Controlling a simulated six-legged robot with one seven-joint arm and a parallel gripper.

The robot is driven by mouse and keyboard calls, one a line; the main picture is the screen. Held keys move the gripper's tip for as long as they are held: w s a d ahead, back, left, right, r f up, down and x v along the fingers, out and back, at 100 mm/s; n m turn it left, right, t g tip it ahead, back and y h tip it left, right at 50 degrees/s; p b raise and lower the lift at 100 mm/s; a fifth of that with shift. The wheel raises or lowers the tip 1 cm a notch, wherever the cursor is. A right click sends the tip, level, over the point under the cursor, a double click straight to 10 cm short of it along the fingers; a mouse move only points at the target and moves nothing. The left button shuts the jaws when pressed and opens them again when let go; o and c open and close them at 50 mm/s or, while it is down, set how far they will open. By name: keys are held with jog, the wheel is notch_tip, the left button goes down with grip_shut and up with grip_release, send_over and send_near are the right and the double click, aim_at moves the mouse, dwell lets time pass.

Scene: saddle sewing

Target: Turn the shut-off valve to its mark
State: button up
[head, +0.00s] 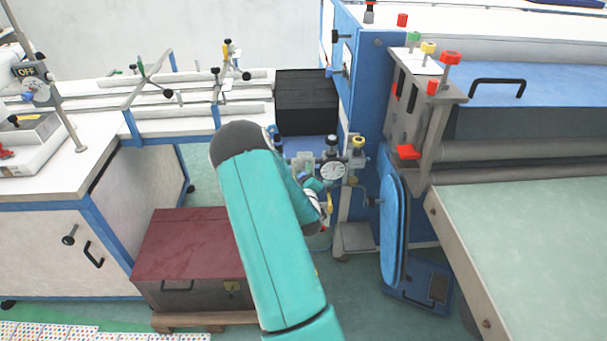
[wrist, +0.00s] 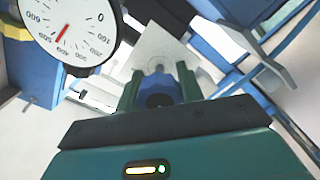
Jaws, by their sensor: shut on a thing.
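In the wrist view, the two green fingers of my gripper (wrist: 158,72) are closed on opposite sides of a blue knob (wrist: 160,92), which looks like the valve handle. A pale, tilted plate (wrist: 150,55) with faint lines lies just beyond the fingertips; I cannot make out a mark on it. A round gauge (wrist: 66,30) sits close to the left, its red pointer between 400 and 500. In the head view, the gauge (head: 333,170) shows beside my teal arm, which hides the knob and most of my gripper.
A blue machine frame (head: 361,85) rises behind the gauge. A blue padded panel (head: 392,225) and a green-topped table (head: 530,230) stand to the right. A dark red-topped box (head: 190,243) is left of my arm.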

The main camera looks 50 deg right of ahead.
jog(key=m, duration=0.8)
jog(key=shift+s, duration=0.1)
jog(key=m, duration=0.3)
jog(key=shift+m, duration=2.3)
jog(key=o, duration=1)
jog(key=shift+s, duration=0.1)
jog(key=v, duration=1.3)
jog(key=shift+s+a, duration=0.25)
jog(key=shift+a, duration=0.05)
jog(key=shift+w+r, duration=0.1)
